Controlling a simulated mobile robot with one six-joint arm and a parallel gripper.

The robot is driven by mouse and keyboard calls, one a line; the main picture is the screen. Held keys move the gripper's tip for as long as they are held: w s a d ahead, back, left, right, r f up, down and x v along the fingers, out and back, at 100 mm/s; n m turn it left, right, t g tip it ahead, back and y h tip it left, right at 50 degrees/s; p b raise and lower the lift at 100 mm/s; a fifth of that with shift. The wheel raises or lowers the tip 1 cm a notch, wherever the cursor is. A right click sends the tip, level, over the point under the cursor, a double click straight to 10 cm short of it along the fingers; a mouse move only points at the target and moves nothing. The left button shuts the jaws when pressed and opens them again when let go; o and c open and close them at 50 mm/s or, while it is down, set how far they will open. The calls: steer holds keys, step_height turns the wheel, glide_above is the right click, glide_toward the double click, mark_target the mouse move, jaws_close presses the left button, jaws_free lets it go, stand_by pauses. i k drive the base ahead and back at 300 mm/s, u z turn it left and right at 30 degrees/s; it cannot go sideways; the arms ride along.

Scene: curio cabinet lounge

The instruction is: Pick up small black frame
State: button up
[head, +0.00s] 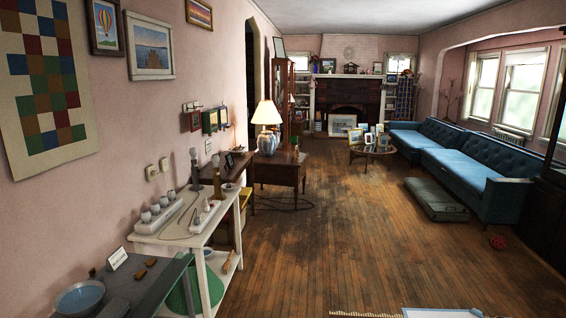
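A small dark frame (229,160) stands on the brown desk along the left wall, well ahead of me; it is small in the view, and I cannot tell its details. Several other small frames stand together on the round coffee table (372,151) in front of the blue sofa, mostly light-edged. A dark-framed balloon picture (106,27) hangs on the left wall. I cannot tell for sure which one is the small black frame. My gripper is not in view.
A white shelf table (170,238) with cups and a grey table (150,287) line the left wall. A lamp (267,115) stands on a wooden desk (277,172). The middle floor is clear.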

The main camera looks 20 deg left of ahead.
mark_target(229, 157)
steer(key=u, duration=0.1)
steer(key=i, duration=3.45)
steer(key=u, duration=0.4)
steer(key=i, duration=1.55)
steer(key=u, duration=0.6)
steer(key=i, duration=1.65)
steer(key=u, duration=1.1)
steer(key=i, duration=2.05)
steer(key=u, duration=0.65)
